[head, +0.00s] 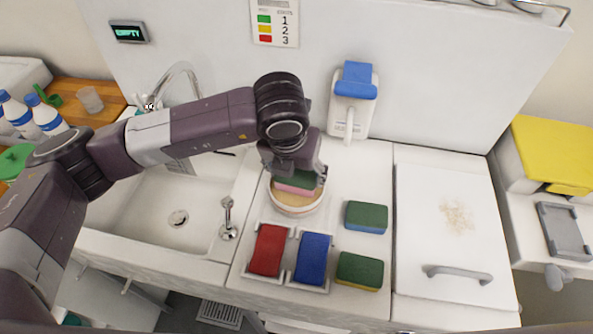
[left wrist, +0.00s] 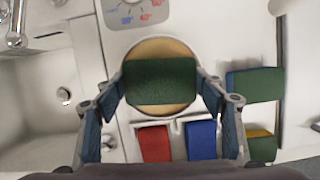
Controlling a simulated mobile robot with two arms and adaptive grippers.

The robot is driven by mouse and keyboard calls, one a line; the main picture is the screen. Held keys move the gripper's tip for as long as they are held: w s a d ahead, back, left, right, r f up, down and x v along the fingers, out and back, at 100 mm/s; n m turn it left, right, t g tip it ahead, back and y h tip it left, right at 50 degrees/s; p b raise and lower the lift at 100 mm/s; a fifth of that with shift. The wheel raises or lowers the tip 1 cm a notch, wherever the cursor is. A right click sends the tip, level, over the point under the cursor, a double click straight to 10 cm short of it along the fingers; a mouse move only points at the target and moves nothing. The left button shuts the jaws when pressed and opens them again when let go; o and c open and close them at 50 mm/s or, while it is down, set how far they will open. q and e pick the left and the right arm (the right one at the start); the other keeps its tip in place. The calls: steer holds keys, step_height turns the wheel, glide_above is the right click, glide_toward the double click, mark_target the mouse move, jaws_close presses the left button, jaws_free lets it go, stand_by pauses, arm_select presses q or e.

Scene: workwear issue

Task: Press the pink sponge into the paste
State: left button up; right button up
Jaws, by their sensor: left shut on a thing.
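The pink sponge (head: 295,187) has a dark green top and a pink lower side. My left gripper (head: 297,178) is shut on it and holds it over the round white tub of tan paste (head: 297,209). In the left wrist view the sponge's green top (left wrist: 161,82) lies between the two fingers, with the paste (left wrist: 160,48) showing around it. I cannot tell whether the sponge touches the paste. My right gripper is not in view.
A green-and-blue sponge (head: 366,217) and a green-and-yellow sponge (head: 359,271) lie to the right. Red (head: 268,250) and blue (head: 312,258) pads sit in front of the tub. The sink (head: 160,210) is left. A white board with crumbs (head: 450,240) is right.

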mark_target(297, 175)
arm_select(q)
steer(key=shift+f+b, duration=0.25)
steer(key=shift+b, duration=0.1)
stand_by(0.5)
steer(key=shift+f, duration=0.2)
stand_by(0.5)
steer(key=shift+s+f+b, duration=0.15)
steer(key=shift+f+b, duration=0.05)
steer(key=shift+b, duration=0.6)
stand_by(1.6)
steer(key=shift+r, duration=0.1)
steer(key=shift+r+p, duration=0.3)
steer(key=shift+r, duration=0.55)
steer(key=shift+r+p, duration=0.7)
steer(key=shift+r, duration=2)
